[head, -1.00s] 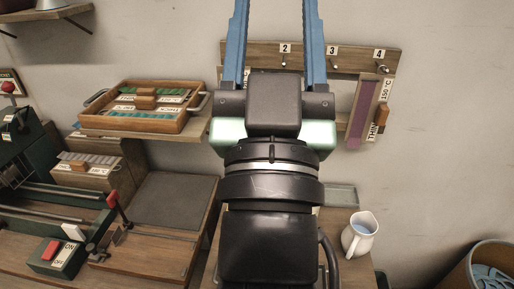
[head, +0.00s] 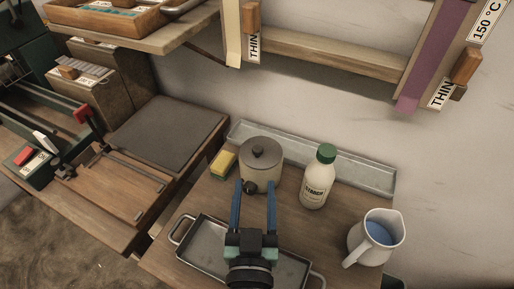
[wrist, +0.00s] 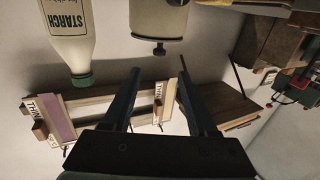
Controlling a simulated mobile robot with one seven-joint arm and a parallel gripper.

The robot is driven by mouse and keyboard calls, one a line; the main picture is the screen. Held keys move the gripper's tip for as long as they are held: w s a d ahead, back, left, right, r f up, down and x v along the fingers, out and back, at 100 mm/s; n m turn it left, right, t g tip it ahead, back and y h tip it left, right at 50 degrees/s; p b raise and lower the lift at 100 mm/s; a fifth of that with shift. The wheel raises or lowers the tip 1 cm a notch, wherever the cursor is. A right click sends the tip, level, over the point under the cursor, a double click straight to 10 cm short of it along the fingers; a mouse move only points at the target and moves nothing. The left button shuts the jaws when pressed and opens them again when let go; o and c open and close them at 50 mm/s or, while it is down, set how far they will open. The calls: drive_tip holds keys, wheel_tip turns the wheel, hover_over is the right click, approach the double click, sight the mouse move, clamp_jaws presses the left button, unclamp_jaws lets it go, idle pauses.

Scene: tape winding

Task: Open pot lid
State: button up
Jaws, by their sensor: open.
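The pot (head: 260,178) is squat and beige-grey, with a dark side handle facing me. Its lid (head: 270,153) sits on top, with a small dark round knob (head: 258,152). In the wrist view, which is upside down, the pot (wrist: 158,18) is at the top with its lid knob (wrist: 158,48) pointing down. My gripper (head: 254,185) is open and empty, its two blue fingers pointing at the pot and overlapping its near side in the head view. In the wrist view the fingertips (wrist: 159,72) are spread on either side of the knob's line, apart from it.
A starch bottle (head: 317,178) with a green cap stands right of the pot. A yellow-green sponge (head: 223,164) lies left. A metal tray (head: 203,246) is under my gripper, a long tray (head: 370,178) behind. A jug (head: 379,238) of blue liquid stands right.

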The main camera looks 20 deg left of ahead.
sight(257, 152)
drive_tip(key=x, duration=1.1)
clamp_jaws()
idle(1.2)
